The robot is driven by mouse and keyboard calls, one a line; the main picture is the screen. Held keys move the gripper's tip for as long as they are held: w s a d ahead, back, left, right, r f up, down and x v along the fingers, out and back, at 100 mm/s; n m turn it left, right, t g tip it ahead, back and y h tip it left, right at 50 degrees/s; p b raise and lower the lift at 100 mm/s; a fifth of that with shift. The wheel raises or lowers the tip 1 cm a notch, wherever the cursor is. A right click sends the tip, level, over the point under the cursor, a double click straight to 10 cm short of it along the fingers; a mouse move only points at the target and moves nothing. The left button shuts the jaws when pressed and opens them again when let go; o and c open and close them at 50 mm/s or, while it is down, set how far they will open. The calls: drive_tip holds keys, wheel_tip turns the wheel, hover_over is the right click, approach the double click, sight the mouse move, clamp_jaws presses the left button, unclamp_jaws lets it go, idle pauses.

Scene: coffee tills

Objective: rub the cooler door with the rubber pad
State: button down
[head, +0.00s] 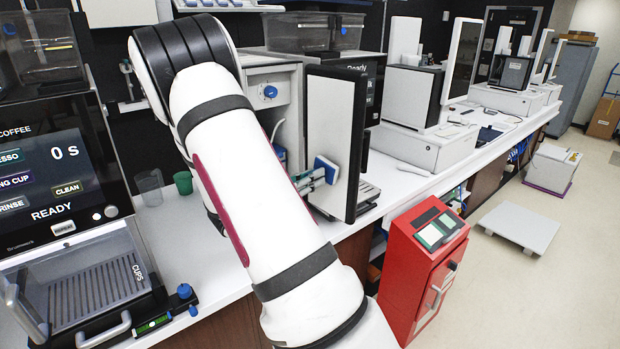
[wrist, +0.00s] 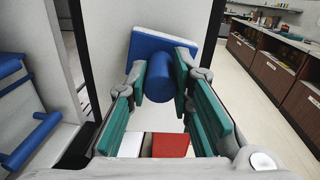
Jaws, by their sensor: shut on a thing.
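The cooler door (head: 333,115) stands open, with its pale inner face toward my arm and a dark frame around it. Its pale face also fills the middle of the wrist view (wrist: 110,30). The rubber pad (head: 326,169) is a blue block with a paler layer. In the wrist view the pad (wrist: 148,52) is tilted a little, with a blue round handle. My gripper (wrist: 172,82), with green finger pads, is shut on that handle. The pad is close in front of the door's lower face; I cannot tell whether it touches.
The cooler body (head: 270,95) with a blue knob stands left of the door. A coffee machine (head: 60,190) and a green cup (head: 184,183) are on the counter at left. A red bin-like unit (head: 422,265) stands on the floor below the door. Floor at right is mostly free.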

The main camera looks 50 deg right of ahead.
drive_tip(key=shift+s+d, duration=0.15)
drive_tip(key=shift+d, duration=0.75)
drive_tip(key=w, duration=0.2)
drive_tip(key=w+b, duration=0.1)
drive_tip(key=w, duration=0.1)
drive_tip(key=shift+d+r, duration=0.1)
drive_tip(key=shift+d, duration=0.15)
idle(0.4)
drive_tip(key=shift+s+a+p, duration=0.1)
drive_tip(key=shift+s+p, duration=0.65)
drive_tip(key=shift+s, duration=0.15)
drive_tip(key=shift+s+a+p, duration=0.25)
drive_tip(key=shift+s+p, duration=0.55)
drive_tip(key=shift+s, duration=0.3)
drive_tip(key=shift+w+a+p, duration=0.25)
drive_tip(key=shift+a, duration=1.25)
drive_tip(key=shift+w+a+p, duration=0.2)
drive_tip(key=shift+a, duration=1.25)
